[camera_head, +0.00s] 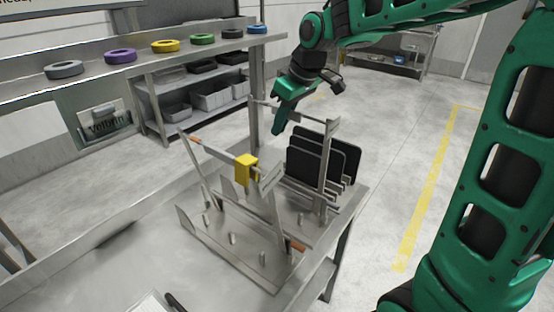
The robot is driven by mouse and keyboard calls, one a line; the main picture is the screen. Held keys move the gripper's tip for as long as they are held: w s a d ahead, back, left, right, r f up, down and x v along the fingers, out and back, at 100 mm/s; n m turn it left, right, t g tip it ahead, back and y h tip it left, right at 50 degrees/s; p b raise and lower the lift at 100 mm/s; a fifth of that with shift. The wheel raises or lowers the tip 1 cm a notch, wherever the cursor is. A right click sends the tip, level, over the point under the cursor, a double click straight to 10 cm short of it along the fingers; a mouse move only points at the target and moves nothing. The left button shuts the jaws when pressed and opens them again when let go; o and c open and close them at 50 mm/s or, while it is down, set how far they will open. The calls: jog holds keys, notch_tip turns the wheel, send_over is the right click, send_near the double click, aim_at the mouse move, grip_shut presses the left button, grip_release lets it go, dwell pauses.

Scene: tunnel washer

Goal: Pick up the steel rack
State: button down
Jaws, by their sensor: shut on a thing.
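The steel rack (325,170) stands at the right end of the steel table, with a tall upright, a top bar and low rails. Several black panels (335,158) stand upright in it. My green gripper (281,119) points down at the rack's top bar and is shut on it. The fingertips are small here, and the gripper hides part of the bar. I cannot tell whether the rack's base touches the table.
A steel fixture (235,245) with pegs, slanted bars and a yellow block (246,170) stands close left of the rack. A shelf bench (150,62) with coloured rings is behind. Open floor (390,130) lies right, with a yellow line.

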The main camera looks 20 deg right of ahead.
jog(key=shift+r, duration=5.05)
